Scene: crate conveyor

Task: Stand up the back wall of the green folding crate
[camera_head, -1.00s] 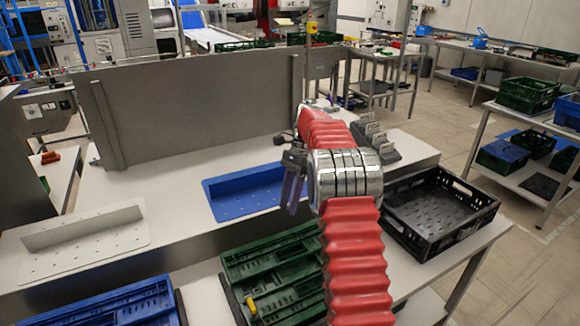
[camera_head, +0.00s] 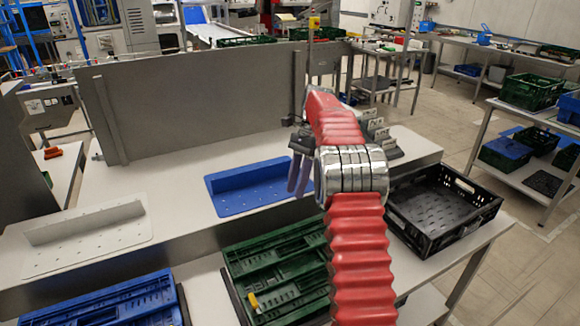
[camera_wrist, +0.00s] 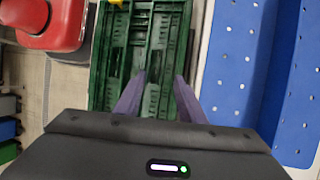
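The green folding crate (camera_head: 262,274) lies folded down on the near bench, with a yellow piece (camera_head: 253,301) near its left edge. My arm hides its right side in the head view. My gripper (camera_head: 298,188), with purple fingers, is above the bench near the blue perforated bracket, beyond the crate and not touching it. In the wrist view the gripper (camera_wrist: 160,78) is open, with an empty gap between the fingers. The green crate (camera_wrist: 100,75) shows below and between them.
A blue perforated bracket (camera_head: 225,203) lies behind the crate, and a pale one (camera_head: 85,250) to the left. A folded blue crate (camera_head: 120,302) is left of the green one. An open black crate (camera_head: 490,203) stands at right. A grey panel (camera_head: 210,105) rises behind.

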